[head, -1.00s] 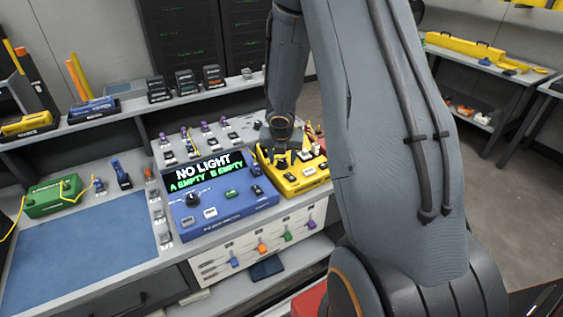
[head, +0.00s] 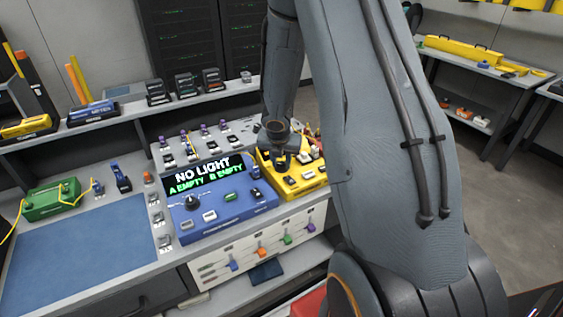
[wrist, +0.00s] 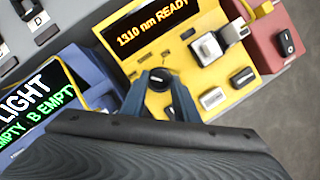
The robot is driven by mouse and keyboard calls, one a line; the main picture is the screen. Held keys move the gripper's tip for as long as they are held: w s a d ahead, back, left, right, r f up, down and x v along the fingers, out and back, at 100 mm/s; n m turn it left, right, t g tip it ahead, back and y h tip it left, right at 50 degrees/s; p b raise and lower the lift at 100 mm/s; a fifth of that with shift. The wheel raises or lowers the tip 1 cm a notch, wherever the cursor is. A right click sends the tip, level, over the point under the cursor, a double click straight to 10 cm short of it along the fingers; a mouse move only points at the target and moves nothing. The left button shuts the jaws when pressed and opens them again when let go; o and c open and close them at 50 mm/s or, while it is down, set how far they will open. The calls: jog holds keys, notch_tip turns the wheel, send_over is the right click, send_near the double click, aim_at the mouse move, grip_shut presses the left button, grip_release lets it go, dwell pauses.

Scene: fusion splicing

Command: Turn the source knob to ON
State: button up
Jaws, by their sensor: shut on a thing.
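The yellow source unit (head: 305,187) stands on the bench right of the blue tester. In the wrist view its yellow face (wrist: 190,78) carries a display (wrist: 152,38) reading "1310 nm READY". My gripper (wrist: 160,90) is over the lower left of that face, its two fingers on either side of a dark round knob (wrist: 159,77) and shut on it. The fingers partly cover the knob, and its pointer position cannot be read. In the head view my gripper (head: 280,158) is at the yellow unit's left part, and the knob is hidden there.
The blue tester (head: 228,217) close by on the left shows "NO LIGHT, A EMPTY, B EMPTY". A metal connector (wrist: 208,48) and small buttons sit beside the knob. A red unit (wrist: 278,38) adjoins on the right. A blue mat (head: 85,245) lies clear at left.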

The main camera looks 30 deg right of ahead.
jog(key=m, duration=0.2)
jog(key=m+g+h, duration=0.1)
jog(key=m, duration=0.2)
jog(key=shift+w+a+p, duration=0.15)
jog(key=shift+a+p, duration=0.05)
jog(key=shift+p, duration=0.1)
jog(key=m+g, duration=0.1)
jog(key=m, duration=0.2)
jog(key=shift+w+m+g+h, duration=0.15)
jog(key=shift+m+g+h, duration=0.25)
jog(key=m, duration=0.1)
jog(key=m+g+b, duration=0.1)
jog(key=m, duration=0.2)
jog(key=shift+w+f+g, duration=0.1)
jog(key=shift+w+g, duration=0.15)
jog(key=shift+g, duration=0.15)
jog(key=shift+m+g+b, duration=0.7)
jog(key=shift+m+b, duration=0.2)
jog(key=shift+m, duration=1.2)
jog(key=shift+w, duration=0.1)
jog(key=o, duration=1.1)
jog(key=shift+c, duration=0.2)
jog(key=shift+y, duration=0.3)
